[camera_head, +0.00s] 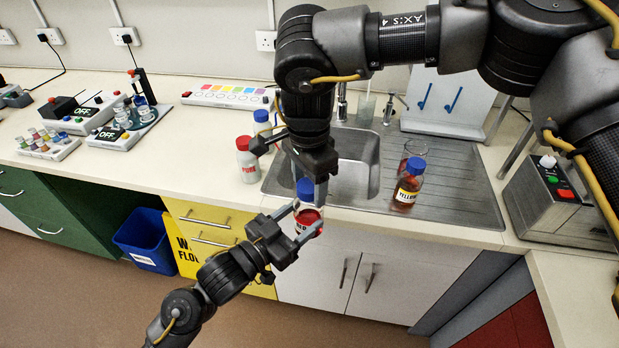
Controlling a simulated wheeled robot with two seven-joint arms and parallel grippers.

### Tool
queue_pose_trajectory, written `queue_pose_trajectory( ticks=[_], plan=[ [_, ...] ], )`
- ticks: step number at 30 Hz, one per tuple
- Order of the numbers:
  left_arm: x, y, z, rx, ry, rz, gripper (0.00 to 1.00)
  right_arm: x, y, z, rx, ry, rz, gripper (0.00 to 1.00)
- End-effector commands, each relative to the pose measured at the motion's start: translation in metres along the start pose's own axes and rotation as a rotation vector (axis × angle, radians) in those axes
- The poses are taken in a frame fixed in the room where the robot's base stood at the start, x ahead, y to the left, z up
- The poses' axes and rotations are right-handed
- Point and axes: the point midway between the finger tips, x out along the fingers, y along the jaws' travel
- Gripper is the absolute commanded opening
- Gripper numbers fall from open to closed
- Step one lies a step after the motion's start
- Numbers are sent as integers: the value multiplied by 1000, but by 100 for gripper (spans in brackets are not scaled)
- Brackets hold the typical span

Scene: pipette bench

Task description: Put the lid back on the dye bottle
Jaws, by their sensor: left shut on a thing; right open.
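A dye bottle (309,216) with red liquid and a partly covered white label is held upright in front of the sink's edge. My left gripper (302,222) is shut on it, one finger at each side of its body. A blue lid (305,187) is at the top of this bottle; I cannot tell whether it is fully seated. My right gripper (306,178) comes down from above, open, with its fingers near the lid. The gripper partly hides the bottle's neck and the lid's far side.
A red-capped bottle (248,161) and a blue-capped bottle (262,124) stand left of the sink (356,150). A control box (556,205) is at right.

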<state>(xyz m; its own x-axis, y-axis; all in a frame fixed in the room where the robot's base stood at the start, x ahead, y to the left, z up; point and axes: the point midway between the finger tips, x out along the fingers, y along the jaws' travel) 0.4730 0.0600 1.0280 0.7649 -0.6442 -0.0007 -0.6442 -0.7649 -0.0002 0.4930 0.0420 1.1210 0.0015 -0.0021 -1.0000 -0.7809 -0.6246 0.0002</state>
Motion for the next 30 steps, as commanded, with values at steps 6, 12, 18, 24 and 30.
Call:
queue_pose_trajectory(
  ticks=[6, 12, 18, 24, 30],
  plan=[
    [0, 0, -1, 0, 2, 0, 0, 0, 0, 0, 0, 0, 0, 38],
    [0, 0, -1, 0, 2, 0, 0, 0, 0, 0, 0, 0, 0, 14],
    [0, 0, -1, 0, 2, 0, 0, 0, 0, 0, 172, -3, 1, 14],
    [0, 0, -1, 0, 2, 0, 0, 1, 0, 1, 703, -4, 3, 14],
    [0, 0, -1, 0, 2, 0, 0, 1, 0, 1, 1251, -3, 2, 14]
  ],
)
